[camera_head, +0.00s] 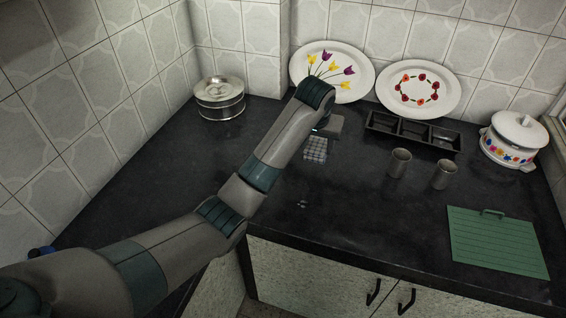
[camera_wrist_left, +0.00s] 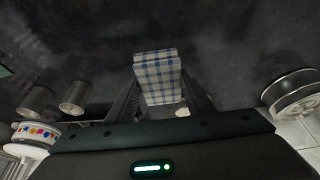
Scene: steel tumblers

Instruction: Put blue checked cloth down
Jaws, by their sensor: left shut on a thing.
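A blue checked cloth (camera_head: 316,149), white with blue lines, shows just below my left gripper (camera_head: 322,136) in the head view. In the left wrist view the folded cloth (camera_wrist_left: 158,76) sits between the two fingers of my left gripper (camera_wrist_left: 160,98), which is shut on it. The cloth is over the dark countertop (camera_head: 270,195); I cannot tell whether it touches the surface. My left arm hides part of the gripper in the head view. My right gripper is not in view.
Two steel tumblers (camera_head: 400,163) (camera_head: 444,175) stand right of the cloth, before a black divided tray (camera_head: 412,132). A green board (camera_head: 497,241), a white pot (camera_head: 513,140), two plates (camera_head: 332,71) (camera_head: 418,89) and a steel tin (camera_head: 220,99) surround them.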

